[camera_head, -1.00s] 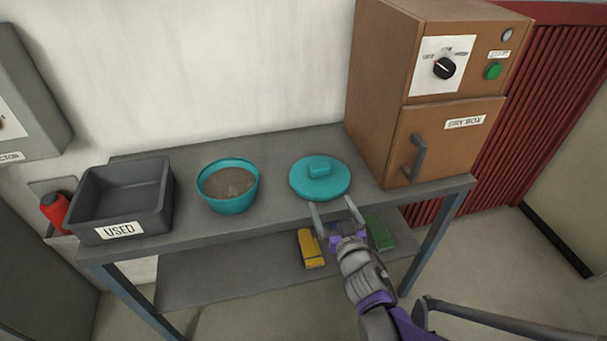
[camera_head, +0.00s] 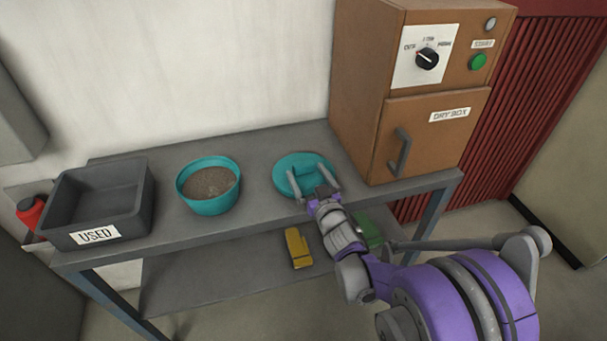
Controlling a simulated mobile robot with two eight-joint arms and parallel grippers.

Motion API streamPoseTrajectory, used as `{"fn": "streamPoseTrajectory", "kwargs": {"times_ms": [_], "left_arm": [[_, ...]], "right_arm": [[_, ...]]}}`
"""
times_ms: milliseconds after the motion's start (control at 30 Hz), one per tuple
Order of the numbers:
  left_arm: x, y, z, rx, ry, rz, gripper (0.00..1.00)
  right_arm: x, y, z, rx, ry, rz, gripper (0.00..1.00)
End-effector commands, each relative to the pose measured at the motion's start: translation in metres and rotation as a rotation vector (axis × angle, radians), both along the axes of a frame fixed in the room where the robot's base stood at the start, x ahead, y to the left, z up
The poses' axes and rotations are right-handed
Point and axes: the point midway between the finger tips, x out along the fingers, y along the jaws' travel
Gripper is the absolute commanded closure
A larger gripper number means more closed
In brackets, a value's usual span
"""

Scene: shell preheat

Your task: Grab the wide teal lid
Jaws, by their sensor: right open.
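The wide teal lid (camera_head: 284,184) lies flat on the grey table near its front edge, left of the brown dry box. It is round with a block-shaped handle on top, partly hidden now by my gripper. My right gripper (camera_head: 310,172) is open, reaching in from the lower right. Its two fingers extend over the lid, one on each side of the handle area; I cannot tell whether they touch it. My left gripper is not in view.
A teal bowl (camera_head: 207,204) of brown grains stands left of the lid. A grey bin (camera_head: 97,235) labelled USED is at the left end. The brown dry box (camera_head: 440,150) stands close on the right. Yellow (camera_head: 298,250) and green (camera_head: 368,232) items are on the lower shelf.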

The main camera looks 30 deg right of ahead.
Motion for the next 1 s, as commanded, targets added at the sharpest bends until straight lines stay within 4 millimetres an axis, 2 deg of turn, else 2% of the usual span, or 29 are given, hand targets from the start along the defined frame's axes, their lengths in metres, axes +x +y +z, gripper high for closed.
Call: {"fn": "streamPoseTrajectory", "kwargs": {"times_ms": [100,267,733,1000], "left_arm": [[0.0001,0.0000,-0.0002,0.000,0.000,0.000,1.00],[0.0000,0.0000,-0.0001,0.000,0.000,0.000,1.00],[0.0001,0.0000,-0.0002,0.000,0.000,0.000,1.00],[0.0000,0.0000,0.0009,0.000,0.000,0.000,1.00]], "right_arm": [[0.0093,-0.0014,-0.0002,-0.001,0.000,0.000,0.00],[0.0090,-0.0014,0.0000,-0.001,0.000,0.000,0.00],[0.0087,-0.0015,0.0001,-0.001,0.000,0.000,0.83],[0.0086,-0.0015,0.0028,-0.001,0.000,0.000,0.85]]}}
